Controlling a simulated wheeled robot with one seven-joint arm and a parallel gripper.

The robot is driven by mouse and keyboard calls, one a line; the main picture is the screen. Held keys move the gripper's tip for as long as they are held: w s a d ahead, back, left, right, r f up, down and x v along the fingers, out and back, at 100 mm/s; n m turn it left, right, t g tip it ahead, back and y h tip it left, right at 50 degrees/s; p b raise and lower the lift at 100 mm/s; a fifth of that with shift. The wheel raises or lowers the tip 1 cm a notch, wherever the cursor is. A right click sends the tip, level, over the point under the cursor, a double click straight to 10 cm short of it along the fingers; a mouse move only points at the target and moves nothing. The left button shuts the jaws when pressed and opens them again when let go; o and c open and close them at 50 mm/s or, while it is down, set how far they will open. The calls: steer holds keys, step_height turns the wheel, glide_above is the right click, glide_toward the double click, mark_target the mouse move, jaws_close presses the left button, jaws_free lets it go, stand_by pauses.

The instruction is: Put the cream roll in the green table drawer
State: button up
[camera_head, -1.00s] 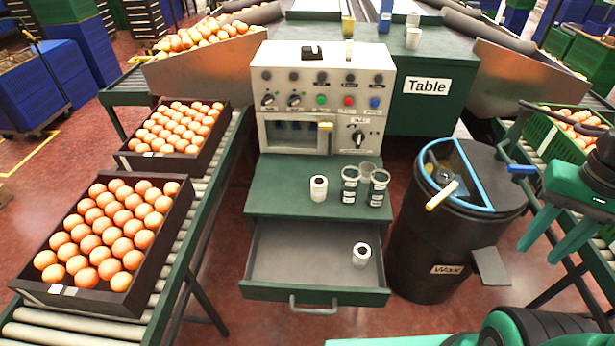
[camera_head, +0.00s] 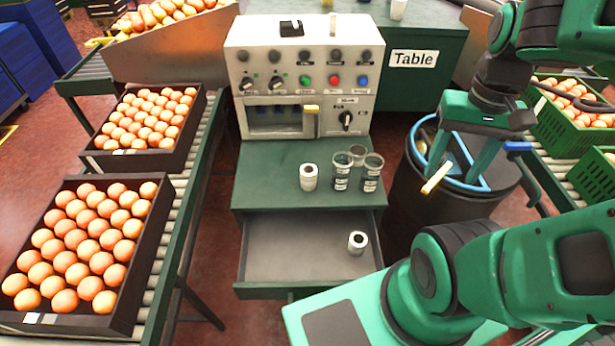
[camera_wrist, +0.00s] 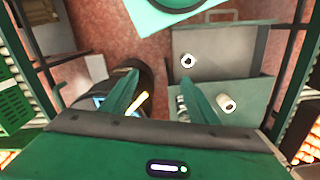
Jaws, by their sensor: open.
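Two small whitish rolls with dark centres are in view; I cannot tell which is the creamier. One roll (camera_head: 309,180) stands on the green table top, left of some cups. The other roll (camera_head: 357,244) is inside the open green drawer (camera_head: 285,250), toward its right side. Both show in the wrist view, the table roll (camera_wrist: 227,104) and the drawer roll (camera_wrist: 188,61). My gripper (camera_head: 460,170) is open and empty, fingers down, above the black bin, right of the table. It also shows in the wrist view (camera_wrist: 158,82). My arm hides the drawer's lower right corner.
Several cups (camera_head: 341,178) stand right of the table roll. The white control panel (camera_head: 300,70) rises behind them.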

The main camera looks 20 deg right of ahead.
steer(key=shift+o, duration=0.2)
steer(key=shift+r, duration=0.25)
steer(key=m, duration=1.3)
glide_above(309, 169)
step_height(309, 169, down, 18)
steer(key=shift+r, duration=0.1)
steer(key=shift+w+a+f, duration=0.1)
steer(key=shift+a+f, duration=0.05)
steer(key=shift+f, duration=0.15)
steer(key=f, duration=1)
steer(key=shift+s+f, duration=0.2)
steer(key=shift+f, duration=0.1)
steer(key=c, duration=1.2)
steer(key=shift+r, duration=0.1)
